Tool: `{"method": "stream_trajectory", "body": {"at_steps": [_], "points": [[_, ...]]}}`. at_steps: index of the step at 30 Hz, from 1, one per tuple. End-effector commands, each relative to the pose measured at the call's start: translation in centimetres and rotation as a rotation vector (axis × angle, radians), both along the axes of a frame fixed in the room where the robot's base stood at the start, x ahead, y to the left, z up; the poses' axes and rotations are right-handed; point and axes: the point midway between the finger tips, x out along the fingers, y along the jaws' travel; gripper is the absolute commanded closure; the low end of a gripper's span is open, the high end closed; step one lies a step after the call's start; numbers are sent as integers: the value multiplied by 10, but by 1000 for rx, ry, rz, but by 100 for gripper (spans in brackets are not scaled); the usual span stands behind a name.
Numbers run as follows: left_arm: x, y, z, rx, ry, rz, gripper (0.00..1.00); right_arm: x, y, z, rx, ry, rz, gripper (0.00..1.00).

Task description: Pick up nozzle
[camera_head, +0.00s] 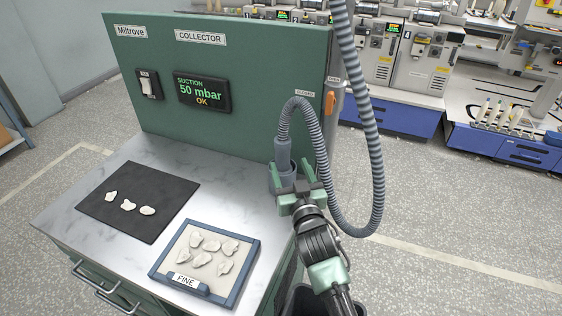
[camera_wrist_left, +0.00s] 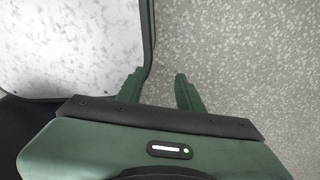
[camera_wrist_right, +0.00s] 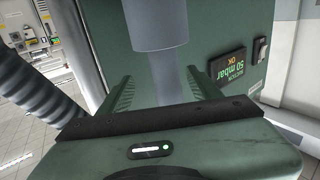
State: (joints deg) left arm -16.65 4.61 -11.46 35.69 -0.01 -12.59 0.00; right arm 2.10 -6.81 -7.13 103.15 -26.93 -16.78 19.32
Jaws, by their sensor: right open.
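The nozzle (camera_head: 283,152) is a grey cylinder at the end of a ribbed grey hose (camera_head: 372,130). It stands upright beside the green collector's right front edge, its lower end partly hidden by my right gripper (camera_head: 291,172). In the right wrist view the nozzle (camera_wrist_right: 156,25) has a wide collar and a narrower part below, seen between the two fingers. My right gripper (camera_wrist_right: 157,92) is open, with a finger on each side and gaps showing. My left gripper (camera_wrist_left: 158,90) is open and empty in its wrist view, above the floor near a table edge.
The green collector (camera_head: 230,90) stands behind the marble-topped table (camera_head: 180,165). A black mat (camera_head: 135,225) holds several pale pieces. A blue-framed tray (camera_head: 252,272) marked FINE holds several more. The hose loops down at the right.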

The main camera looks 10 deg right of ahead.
Motion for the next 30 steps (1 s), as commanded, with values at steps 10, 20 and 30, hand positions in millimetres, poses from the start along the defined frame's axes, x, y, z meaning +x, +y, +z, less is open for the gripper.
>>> {"method": "stream_trajectory", "body": {"at_steps": [10,20,30], "points": [[-22,1,11,2,30,0,64,44,8,0,3,2,0,36],[-5,-1,13,-1,5,0,64,65,7,-3,1,3,-1,36],[-5,-1,13,-1,5,0,64,65,8,-3,1,3,0,98]]}}
